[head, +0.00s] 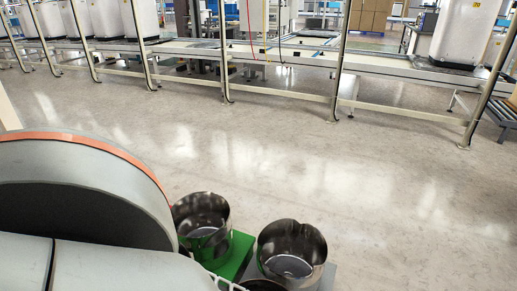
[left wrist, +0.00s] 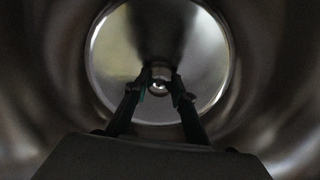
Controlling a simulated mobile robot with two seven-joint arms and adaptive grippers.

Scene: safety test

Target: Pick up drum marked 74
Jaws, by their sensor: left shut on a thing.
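White drums stand at the back: several at the top left, one of them here (head: 108,17), and one at the top right (head: 466,32) with a small yellow label that looks like 70. I cannot make out a drum marked 74. In the left wrist view my left gripper (left wrist: 159,78) reaches into a shiny metal vessel (left wrist: 110,60). Its fingers close in on a small shiny round thing (left wrist: 158,86) near the bottom; what it is I cannot tell. My right gripper is not in view.
Open-topped metal pots (head: 292,250) and (head: 202,215) stand at the bottom centre, close to my arm, with a green surface (head: 238,256) by them. A railing (head: 335,70) runs before the conveyor (head: 390,66). The grey floor (head: 260,150) between is clear.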

